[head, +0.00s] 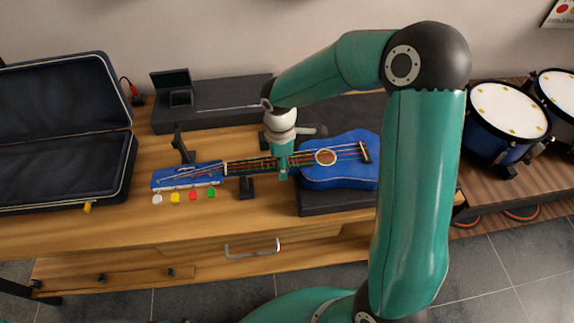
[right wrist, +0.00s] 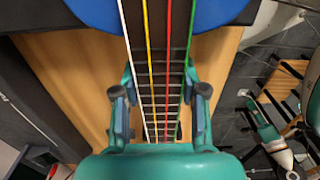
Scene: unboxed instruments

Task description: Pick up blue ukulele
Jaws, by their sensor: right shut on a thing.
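The blue ukulele (head: 342,172) lies flat on the wooden table, its body on a dark flat block at the right and its headstock with coloured tuning pegs at the left. Its neck passes over a small black stand. My right gripper (head: 283,170) is at the neck, close to the body, and is shut on it. In the right wrist view, the fingers of my right gripper (right wrist: 159,115) sit on either side of the fretted neck, under the coloured strings. The blue body (right wrist: 237,10) shows at the top. My left gripper is not in view.
An open black case (head: 68,130) stands at the left of the table (head: 150,228). A dark box (head: 215,118) lies behind the ukulele, and a small black stand (head: 181,147) is near the headstock. Blue drums (head: 505,115) stand at the right. The table's front edge is clear.

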